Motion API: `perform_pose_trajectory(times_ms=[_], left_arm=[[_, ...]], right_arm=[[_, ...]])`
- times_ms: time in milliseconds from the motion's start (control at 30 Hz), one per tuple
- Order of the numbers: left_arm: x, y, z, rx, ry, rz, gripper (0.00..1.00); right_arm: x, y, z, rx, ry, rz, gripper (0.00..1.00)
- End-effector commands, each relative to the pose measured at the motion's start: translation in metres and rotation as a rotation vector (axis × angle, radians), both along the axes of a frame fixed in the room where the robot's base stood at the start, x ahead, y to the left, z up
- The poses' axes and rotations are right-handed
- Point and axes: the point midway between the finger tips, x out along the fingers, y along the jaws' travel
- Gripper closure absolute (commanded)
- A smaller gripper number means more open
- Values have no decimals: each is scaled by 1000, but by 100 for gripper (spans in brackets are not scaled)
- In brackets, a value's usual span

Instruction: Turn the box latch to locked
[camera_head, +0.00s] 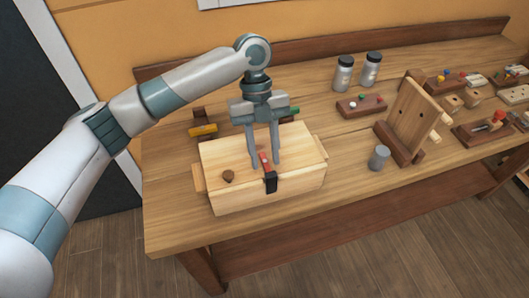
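The wooden box (230,155) sits near the left end of the workbench with its lid down. A black latch (270,182) with a red part (264,160) sits at the front edge of the lid, the red part lying on top. My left gripper (266,164) points straight down over the lid, its two fingers apart on either side of the red part. I cannot tell whether the fingers touch it. A small brown knob (228,176) is on the lid to the left. My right gripper is not in view.
A grey cylinder (379,158) and an upright wooden board (411,118) stand right of the box. Two jars (343,74) stand at the back. Several small wooden trays with parts fill the right end. The bench front (350,194) right of the box is clear.

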Motion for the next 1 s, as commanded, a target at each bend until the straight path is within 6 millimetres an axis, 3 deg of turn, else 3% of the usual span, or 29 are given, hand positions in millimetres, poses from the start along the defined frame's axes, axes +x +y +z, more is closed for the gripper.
perform_pose_trajectory(times_ms=[367, 567, 767, 1000], left_arm=[[1, 0, 2, 1, 0, 2, 69], [8, 2, 15, 0, -2, 3, 69], [19, 5, 43, 0, -2, 3, 69], [37, 11, 89, -1, -3, 2, 69]], right_arm=[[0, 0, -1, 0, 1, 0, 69], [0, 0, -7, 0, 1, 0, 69], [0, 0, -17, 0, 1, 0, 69], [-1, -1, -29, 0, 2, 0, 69]])
